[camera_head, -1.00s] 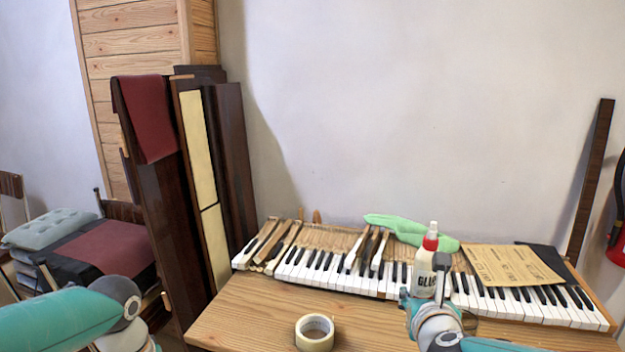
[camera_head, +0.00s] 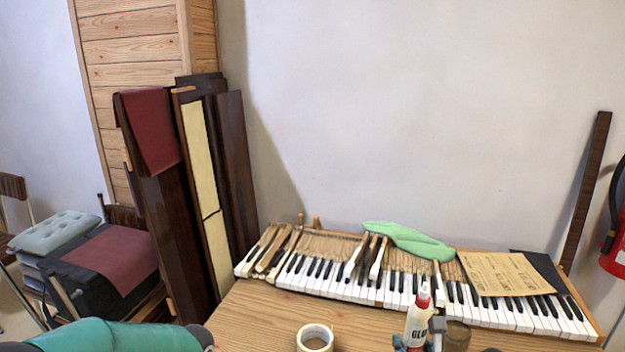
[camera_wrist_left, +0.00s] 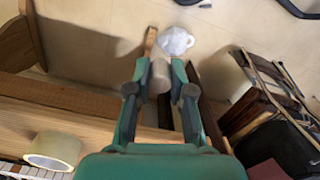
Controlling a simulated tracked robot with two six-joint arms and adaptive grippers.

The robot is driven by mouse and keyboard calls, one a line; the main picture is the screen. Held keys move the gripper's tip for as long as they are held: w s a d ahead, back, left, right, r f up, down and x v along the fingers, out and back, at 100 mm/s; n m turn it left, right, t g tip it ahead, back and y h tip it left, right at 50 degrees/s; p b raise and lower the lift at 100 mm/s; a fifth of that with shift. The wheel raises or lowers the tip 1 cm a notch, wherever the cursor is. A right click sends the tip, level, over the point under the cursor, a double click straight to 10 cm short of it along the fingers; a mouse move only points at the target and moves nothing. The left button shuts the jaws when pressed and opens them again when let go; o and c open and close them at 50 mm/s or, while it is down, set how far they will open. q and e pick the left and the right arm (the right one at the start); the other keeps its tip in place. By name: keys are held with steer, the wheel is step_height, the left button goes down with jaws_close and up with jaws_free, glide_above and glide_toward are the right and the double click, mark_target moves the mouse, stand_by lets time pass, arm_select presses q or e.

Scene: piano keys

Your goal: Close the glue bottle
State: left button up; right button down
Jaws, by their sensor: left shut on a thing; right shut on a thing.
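The glue bottle (camera_head: 418,321) is white with a red collar and a pale tip, low right of the middle in the head view, tilted slightly. My right gripper (camera_head: 414,343) is shut on its lower part, which the picture edge partly cuts off. My left gripper (camera_wrist_left: 160,92) shows in the left wrist view, shut on a small pale cylindrical thing (camera_wrist_left: 159,75). I cannot tell for sure whether this is the bottle's cap.
A tape roll (camera_head: 315,338) lies on the wooden table (camera_head: 255,318). Behind are the piano keys (camera_head: 340,283), a green cloth (camera_head: 405,240) and a paper sheet (camera_head: 505,274). Dark panels (camera_head: 235,170) lean at the left.

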steer(key=shift+d, duration=0.1)
stand_by(0.5)
steer(key=s+a+f+n+g+y, duration=0.1)
steer(key=s+a+f+n+y, duration=0.3)
steer(key=a+f, duration=0.2)
steer(key=s+a+f+n+g+y, duration=0.2)
steer(key=s+a+f+n+y, duration=0.1)
steer(key=a+f, duration=0.4)
steer(key=shift+s+a+f+n+y, duration=0.3)
steer(key=shift+s+a+n+y, duration=0.15)
steer(key=shift+a+y, duration=0.6)
arm_select(q)
steer(key=shift+s, duration=0.1)
arm_select(e)
steer(key=shift+a+h, duration=0.15)
steer(key=shift+h, duration=0.1)
